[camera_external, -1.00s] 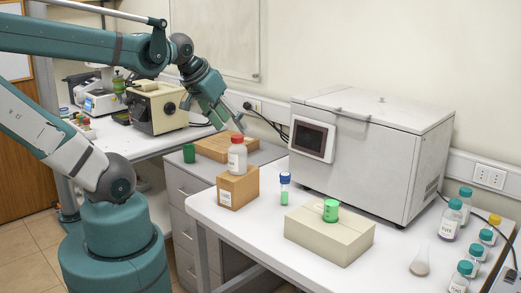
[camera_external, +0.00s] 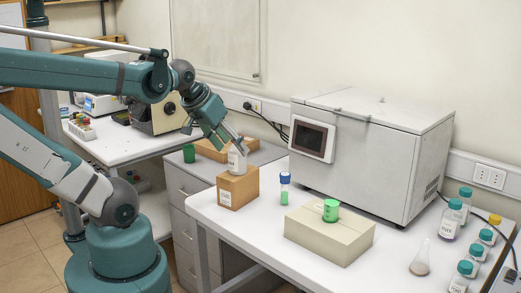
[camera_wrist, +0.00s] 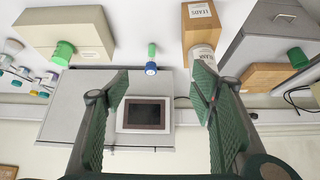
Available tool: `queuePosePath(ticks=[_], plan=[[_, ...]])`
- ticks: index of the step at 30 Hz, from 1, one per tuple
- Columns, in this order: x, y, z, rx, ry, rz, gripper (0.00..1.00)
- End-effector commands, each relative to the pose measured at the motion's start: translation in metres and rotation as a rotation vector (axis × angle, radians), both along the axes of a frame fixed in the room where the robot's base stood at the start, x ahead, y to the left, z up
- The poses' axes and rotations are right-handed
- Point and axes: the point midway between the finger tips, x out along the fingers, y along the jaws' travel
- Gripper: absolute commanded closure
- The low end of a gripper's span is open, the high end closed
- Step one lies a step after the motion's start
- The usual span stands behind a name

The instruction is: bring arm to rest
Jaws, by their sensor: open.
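The bottle stands on a brown cardboard box (camera_external: 238,189). In the wrist view my spread fingers (camera_wrist: 161,82) have nothing held between them. The right finger covers part of the bottle (camera_wrist: 202,50); I cannot tell whether they touch.
A grey machine (camera_external: 400,160) with a screen stands at the back. A blue-capped vial (camera_external: 284,188), a cream box (camera_external: 325,240) with a green item (camera_external: 331,211), a flask (camera_external: 420,260) and several bottles stand on the white table. A green cup (camera_external: 189,153) stands further left.

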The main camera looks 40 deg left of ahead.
Motion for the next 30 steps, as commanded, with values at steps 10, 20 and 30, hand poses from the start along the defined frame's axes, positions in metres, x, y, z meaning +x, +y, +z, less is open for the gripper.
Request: queuePosePath(ticks=[10, 20, 30], plan=[[0.000, 0.000, -0.034, 0.000, 0.000, 0.000, 0.44], [0.000, 0.000, -0.033, 0.000, 0.000, 0.000, 0.44], [0.000, 0.000, -0.033, 0.000, 0.000, 0.000, 0.44]])
